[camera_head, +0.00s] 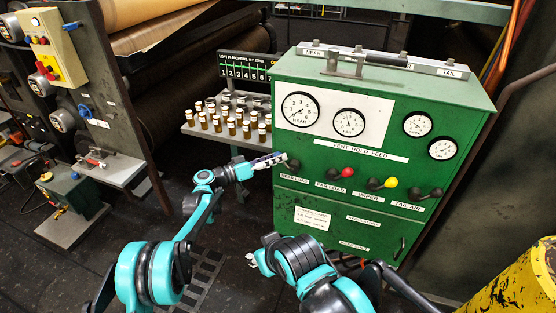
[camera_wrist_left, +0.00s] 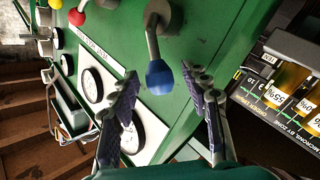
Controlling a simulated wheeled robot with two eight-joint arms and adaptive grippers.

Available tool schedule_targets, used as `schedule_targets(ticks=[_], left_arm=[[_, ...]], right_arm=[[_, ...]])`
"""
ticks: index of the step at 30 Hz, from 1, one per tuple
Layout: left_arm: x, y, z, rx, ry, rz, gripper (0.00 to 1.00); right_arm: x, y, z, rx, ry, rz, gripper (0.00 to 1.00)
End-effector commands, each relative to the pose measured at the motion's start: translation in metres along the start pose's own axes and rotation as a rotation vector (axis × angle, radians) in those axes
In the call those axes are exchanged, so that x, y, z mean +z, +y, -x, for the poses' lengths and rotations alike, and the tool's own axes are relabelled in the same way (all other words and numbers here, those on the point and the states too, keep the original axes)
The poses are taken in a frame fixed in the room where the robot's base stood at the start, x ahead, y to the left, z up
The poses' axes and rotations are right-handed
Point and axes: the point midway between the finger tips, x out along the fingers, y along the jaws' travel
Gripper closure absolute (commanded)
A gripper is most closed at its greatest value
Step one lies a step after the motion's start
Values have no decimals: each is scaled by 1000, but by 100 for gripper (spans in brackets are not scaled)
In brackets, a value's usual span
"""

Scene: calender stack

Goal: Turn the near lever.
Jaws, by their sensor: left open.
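The near lever, with a blue knob (camera_wrist_left: 159,77) on a grey stem, shows in the left wrist view, pointing toward my gripper. In the head view its dark base (camera_head: 294,164) shows at the left end of the lever row on the green cabinet (camera_head: 300,226), above the NEAR LOAD label; the knob is mostly hidden behind my fingers. My left gripper (camera_head: 272,160) is open in front of it. In the wrist view the knob appears between the two fingertips, with gaps on both sides.
Along the same row are a red-knobbed lever (camera_head: 347,172), a yellow-knobbed lever (camera_head: 390,182) and a black-knobbed lever (camera_head: 436,192). Dial gauges sit above. A rack of small bottles (camera_head: 217,123) stands left of the cabinet, close behind my left gripper. A yellow cylinder (camera_head: 520,280) is at bottom right.

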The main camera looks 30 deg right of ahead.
Motion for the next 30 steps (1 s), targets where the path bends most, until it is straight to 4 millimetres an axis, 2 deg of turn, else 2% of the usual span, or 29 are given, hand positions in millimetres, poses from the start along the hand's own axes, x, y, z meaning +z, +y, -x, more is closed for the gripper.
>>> schedule_targets(ticks=[4,12,17,18,30], left_arm=[[0,0,-11,0,0,0,53],[-1,0,-12,-1,0,1,53],[0,0,-12,-1,0,1,95],[0,0,-12,-1,0,1,100],[-3,4,-14,-18,-27,-34,100]], right_arm=[[2,0,-3,0,0,0,60],[2,0,-3,0,0,0,60],[2,0,-3,0,0,0,60],[2,0,-3,0,0,0,60],[-2,0,2,0,0,0,60]])
